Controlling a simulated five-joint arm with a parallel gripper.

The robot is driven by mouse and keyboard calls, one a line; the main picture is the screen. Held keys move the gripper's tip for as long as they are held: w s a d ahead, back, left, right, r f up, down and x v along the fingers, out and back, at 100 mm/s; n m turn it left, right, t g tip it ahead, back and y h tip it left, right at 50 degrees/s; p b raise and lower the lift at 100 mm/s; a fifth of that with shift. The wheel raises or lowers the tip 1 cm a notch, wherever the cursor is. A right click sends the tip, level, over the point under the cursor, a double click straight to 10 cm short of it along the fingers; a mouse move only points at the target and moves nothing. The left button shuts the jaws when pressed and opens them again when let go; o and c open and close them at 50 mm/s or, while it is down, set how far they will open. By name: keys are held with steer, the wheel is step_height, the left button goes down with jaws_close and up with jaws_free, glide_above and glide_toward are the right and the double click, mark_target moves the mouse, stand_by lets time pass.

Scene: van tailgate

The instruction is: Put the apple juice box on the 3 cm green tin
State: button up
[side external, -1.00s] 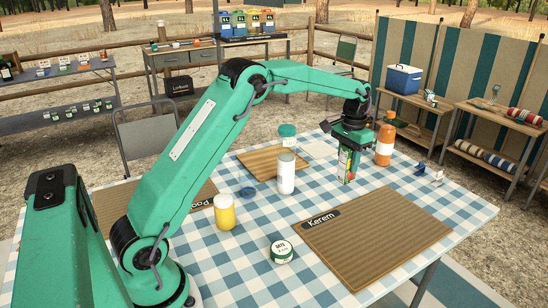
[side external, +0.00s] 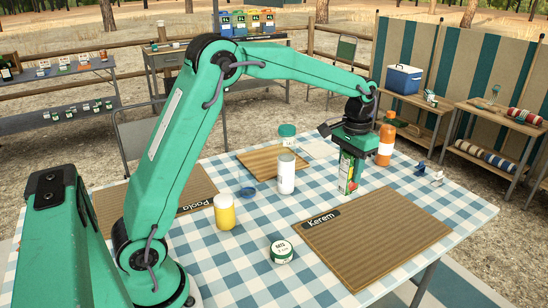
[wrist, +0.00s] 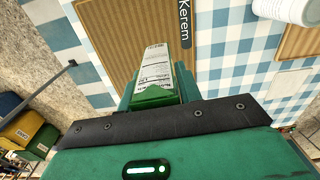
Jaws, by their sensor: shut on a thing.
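My gripper (side external: 350,160) is shut on the apple juice box (side external: 345,184), a green and white carton held upright under the jaws. In the side view its lower end shows close to the checked tabletop; I cannot tell if it touches. In the wrist view the box (wrist: 156,65) sits between the two green fingers, its white printed face and green end showing. Nothing stands on the tin.
The Kerem mat (side external: 385,240) lies right of the tin. A yellow jar (side external: 224,212), a white can (side external: 286,174) and a blue ring-like item (side external: 248,191) stand left of my gripper. An orange bottle (side external: 386,143) is close behind it. The cloth between box and tin looks clear.

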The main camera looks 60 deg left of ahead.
steer(key=s+d, duration=0.5)
steer(key=s, duration=0.7)
steer(key=s+d, duration=0.4)
steer(key=s, duration=0.8)
steer(key=shift+s+d, duration=0.3)
steer(key=shift+d, duration=0.05)
glide_above(281, 248)
step_height(281, 248, down, 7)
steer(key=shift+w, duration=0.1)
steer(key=shift+f, duration=2)
steer(key=shift+f, duration=0.15)
steer(key=o, duration=1.1)
